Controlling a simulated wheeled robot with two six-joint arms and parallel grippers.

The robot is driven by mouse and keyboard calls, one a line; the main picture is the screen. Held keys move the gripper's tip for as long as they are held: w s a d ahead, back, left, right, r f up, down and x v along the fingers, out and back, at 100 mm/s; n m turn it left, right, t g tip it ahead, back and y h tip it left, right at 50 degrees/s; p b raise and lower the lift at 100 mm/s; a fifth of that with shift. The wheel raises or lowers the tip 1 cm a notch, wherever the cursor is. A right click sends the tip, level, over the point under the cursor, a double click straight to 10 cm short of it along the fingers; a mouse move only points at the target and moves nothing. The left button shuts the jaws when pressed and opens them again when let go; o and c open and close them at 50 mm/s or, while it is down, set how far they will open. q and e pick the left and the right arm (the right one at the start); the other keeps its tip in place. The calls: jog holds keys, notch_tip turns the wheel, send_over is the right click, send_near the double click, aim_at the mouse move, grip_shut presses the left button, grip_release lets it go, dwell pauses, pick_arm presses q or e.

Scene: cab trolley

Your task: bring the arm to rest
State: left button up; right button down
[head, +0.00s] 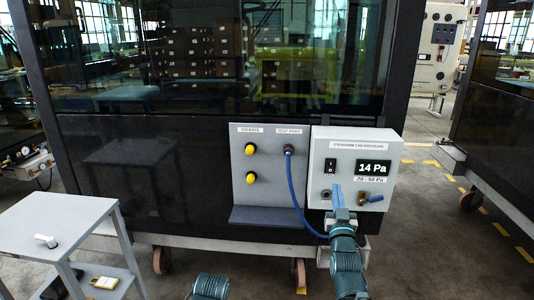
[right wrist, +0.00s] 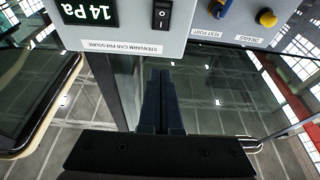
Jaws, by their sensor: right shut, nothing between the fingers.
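My right gripper (head: 340,198) is in front of the lower left of the gauge box, with its blue fingers together and nothing held. The closed fingers (right wrist: 160,85) also show in the right wrist view, below the box. The grey gauge box (head: 398,148) shows 14 Pa on its display (head: 373,168), above a "20 - 50 Pa" label. A black rocker switch (head: 330,166) is left of the display. A teal part of my left arm shows at the bottom edge; its gripper is out of view.
A blue hose (head: 296,200) runs from the test port (head: 289,150) down behind my right gripper, which hides its far end. Two yellow caps (head: 251,149) sit on the grey panel (head: 268,185). A grey trolley (head: 35,225) stands left, with a white fitting (head: 46,241) on top.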

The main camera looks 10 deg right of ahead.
jog(key=s+a+f+n+g+y, duration=0.2)
jog(key=a+f+n+g+y, duration=0.3)
jog(key=a+f+g, duration=1.05)
jog(key=s+a+f, duration=0.9)
jog(key=f, duration=0.3)
jog(key=s+a+f+n+g, duration=0.2)
jog(key=s+g, duration=0.4)
jog(key=s, duration=0.4)
notch_tip(320, 180, up, 18)
jog(key=p, duration=1.7)
jog(key=shift+s+f+h, duration=0.15)
jog(key=shift+s+h, duration=0.15)
jog(key=shift+s, duration=0.05)
